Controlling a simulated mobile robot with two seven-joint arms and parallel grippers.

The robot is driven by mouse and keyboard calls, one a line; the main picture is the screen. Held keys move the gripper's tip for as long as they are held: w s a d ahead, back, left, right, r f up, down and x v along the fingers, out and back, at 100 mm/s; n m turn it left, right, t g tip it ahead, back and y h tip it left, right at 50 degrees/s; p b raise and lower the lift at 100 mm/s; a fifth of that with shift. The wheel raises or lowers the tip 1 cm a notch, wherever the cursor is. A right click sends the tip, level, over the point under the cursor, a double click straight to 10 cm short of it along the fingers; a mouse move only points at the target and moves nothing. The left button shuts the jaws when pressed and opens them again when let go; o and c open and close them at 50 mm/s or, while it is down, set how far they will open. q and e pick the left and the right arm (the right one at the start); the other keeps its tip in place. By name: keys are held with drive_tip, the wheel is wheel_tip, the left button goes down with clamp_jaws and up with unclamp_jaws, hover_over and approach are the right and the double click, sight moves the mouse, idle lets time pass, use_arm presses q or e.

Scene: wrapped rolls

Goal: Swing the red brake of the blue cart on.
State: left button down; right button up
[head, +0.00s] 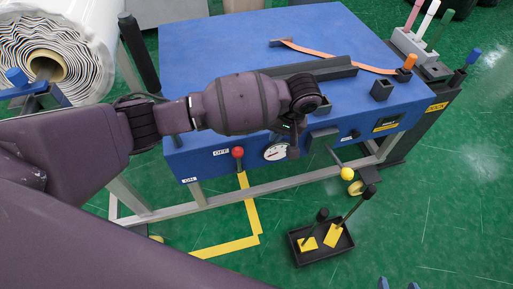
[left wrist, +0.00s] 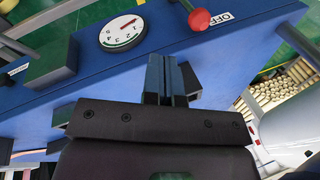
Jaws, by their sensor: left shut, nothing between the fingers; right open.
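The blue cart (head: 205,75) stands ahead of me. Its red brake knob (head: 238,152) is on the front side, beside the OFF label (head: 221,152); the ON label (head: 190,180) is lower and further left. My left gripper (head: 292,151) is shut and empty in front of the panel, just right of the round gauge (head: 276,152) and apart from the red knob. In the left wrist view the shut fingers (left wrist: 172,80) point at the blue panel, with the red knob (left wrist: 199,19) beyond them, up and right. My right gripper (head: 398,285) shows only its open blue tips at the bottom edge.
A yellow-knobbed lever (head: 347,174) sticks out at the cart's front right. A black tray (head: 322,254) with dark-handled tools lies on the green floor. A large wrapped roll (head: 62,45) stands at the left. Coloured handles stand in a rack (head: 410,45) at the right.

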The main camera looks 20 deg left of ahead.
use_arm(q)
drive_tip(key=b, duration=0.4)
approach(239, 161)
drive_tip(key=f, duration=0.3)
drive_tip(key=shift+w+d+n, duration=0.1)
drive_tip(key=shift+w+n, duration=0.2)
drive_tip(key=shift+w, duration=0.05)
use_arm(e)
drive_tip(key=shift+g, duration=0.4)
drive_tip(key=f, duration=0.2)
drive_tip(key=s+f, duration=0.1)
drive_tip(key=f, duration=0.1)
drive_tip(key=shift+s+f, duration=0.2)
drive_tip(key=shift+f, duration=0.1)
